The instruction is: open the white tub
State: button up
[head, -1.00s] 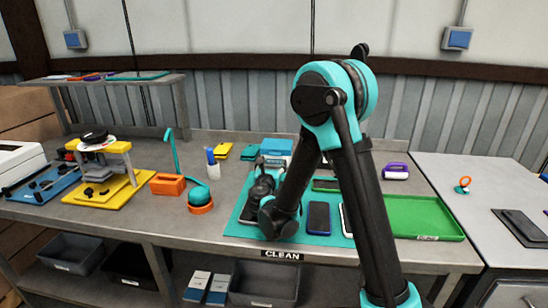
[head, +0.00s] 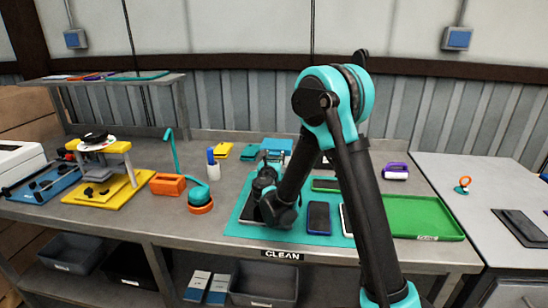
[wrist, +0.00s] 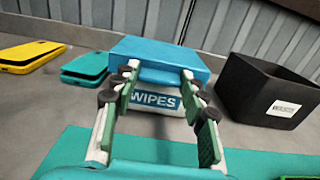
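The white tub (wrist: 160,99) stands at the back of the bench, with a blue lid (wrist: 160,52) that looks shut and a blue WIPES label on its front. In the head view, its blue lid (head: 277,145) shows just behind my gripper (head: 270,160). In the wrist view, my gripper (wrist: 160,75) is open, with its fingers apart and the tips at the lid's front edge. Nothing is held between the fingers. I cannot tell whether the tips touch the lid.
A black open bin (wrist: 272,92) stands close to the tub's right. Teal (wrist: 86,66) and yellow (wrist: 30,55) flat items lie to its left. A teal mat (head: 318,238) with phones is in front, and a green tray (head: 425,217) lies right. Bare bench shows between them.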

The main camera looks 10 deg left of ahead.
grip_shut()
jog(key=shift+r, duration=0.1)
